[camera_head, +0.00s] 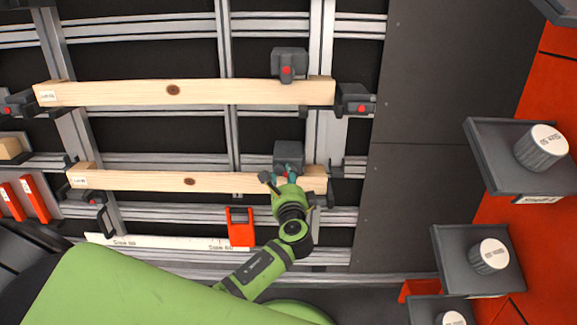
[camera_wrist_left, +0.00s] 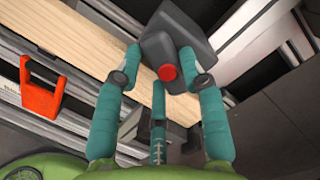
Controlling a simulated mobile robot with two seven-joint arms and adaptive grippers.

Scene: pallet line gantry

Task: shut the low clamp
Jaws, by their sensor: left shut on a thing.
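The low clamp (camera_head: 288,153) is a dark grey block with a red button, at the upper edge of the lower wooden beam (camera_head: 150,181), near its right end. In the left wrist view the low clamp (camera_wrist_left: 182,42) lies over the pale beam (camera_wrist_left: 75,32), its red button facing me. My left gripper (camera_head: 287,176) has teal fingers and is shut on the clamp. In the left wrist view two fingers of the left gripper (camera_wrist_left: 163,75) flank the clamp and a third is below the button. How far the clamp bears on the beam is unclear. My right gripper is out of view.
An upper beam (camera_head: 190,93) has a similar upper clamp (camera_head: 290,63) above. End brackets (camera_head: 354,99) hold the beams. A red-orange holder (camera_head: 240,228) is left of my wrist. Grey shelves (camera_head: 525,160) with round weights stand right, beyond a bare dark panel (camera_head: 420,90).

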